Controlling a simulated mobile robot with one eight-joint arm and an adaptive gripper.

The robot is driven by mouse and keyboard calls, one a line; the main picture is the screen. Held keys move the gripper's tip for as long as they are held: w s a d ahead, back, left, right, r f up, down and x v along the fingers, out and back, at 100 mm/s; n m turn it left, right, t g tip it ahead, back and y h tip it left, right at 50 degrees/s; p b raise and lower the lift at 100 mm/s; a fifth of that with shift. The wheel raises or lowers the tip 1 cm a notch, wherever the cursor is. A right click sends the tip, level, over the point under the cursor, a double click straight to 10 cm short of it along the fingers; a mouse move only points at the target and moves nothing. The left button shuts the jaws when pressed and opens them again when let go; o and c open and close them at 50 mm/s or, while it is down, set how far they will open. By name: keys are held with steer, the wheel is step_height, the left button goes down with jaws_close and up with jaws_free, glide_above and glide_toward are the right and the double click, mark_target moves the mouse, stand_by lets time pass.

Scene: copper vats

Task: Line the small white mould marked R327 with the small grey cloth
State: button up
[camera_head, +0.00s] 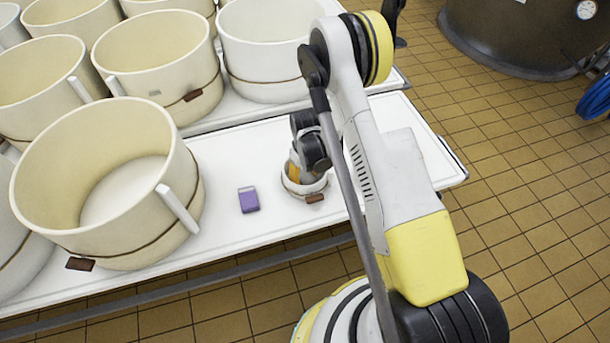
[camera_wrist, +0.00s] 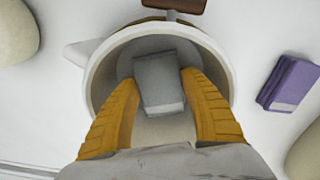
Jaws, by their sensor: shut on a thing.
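The small white mould (camera_head: 290,186) stands on the white table, with a brown tag on its side too small to read; it also shows in the wrist view (camera_wrist: 221,62). My gripper (camera_wrist: 160,100) points down into the mould, its two orange fingers inside the rim. The fingers are shut on the small grey cloth (camera_wrist: 159,82), a folded block that lies within the mould's opening. In the head view my gripper (camera_head: 296,172) hides the cloth. Whether the cloth touches the mould's floor, I cannot tell.
A purple folded block (camera_head: 249,200) lies on the table left of the mould, and right of it in the wrist view (camera_wrist: 288,83). A large cream mould (camera_head: 110,190) stands further left. More large moulds (camera_head: 160,60) stand behind. Bare table (camera_head: 410,130) shows at the right.

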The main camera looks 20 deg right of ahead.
steer(key=shift+f, duration=0.6)
stand_by(1.3)
steer(key=o, duration=1.2)
steer(key=shift+o, duration=0.2)
step_height(320, 180, up, 12)
